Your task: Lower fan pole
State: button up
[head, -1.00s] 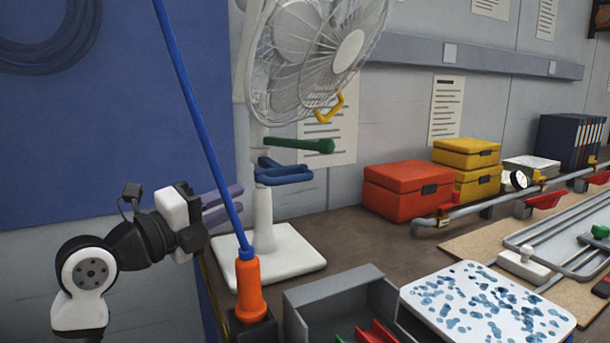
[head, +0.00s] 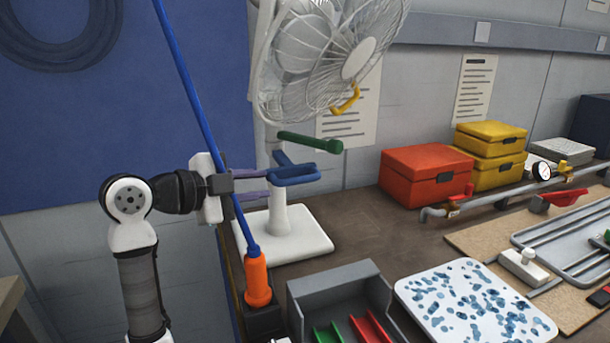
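A white fan (head: 325,60) stands on a square white base (head: 310,240), with its white pole (head: 279,212) upright. A blue clamp-like handle (head: 297,172) sits on the pole. A green handle (head: 312,142) sticks out to the right above it, and a yellow handle (head: 346,100) is below the fan head. My gripper (head: 267,185) is left of the pole, at about the blue handle's height. Its two purple fingers are apart and point right towards the pole, with nothing seen between their tips. A slanting blue rod partly hides the gripper. Contact with the handle cannot be told.
The slanting blue rod (head: 196,100) rises from an orange holder (head: 257,280) in front of the gripper. A grey bin (head: 340,285), a blue-spotted white tray (head: 475,310), red (head: 425,180) and yellow (head: 490,160) boxes and a pipe (head: 480,200) lie to the right.

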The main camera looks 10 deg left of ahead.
aim_at(290, 182)
jog(key=p+x, duration=0.2)
jog(key=x, duration=0.8)
jog(key=shift+w+d, duration=0.15)
jog(key=shift+d, duration=0.05)
grip_shut()
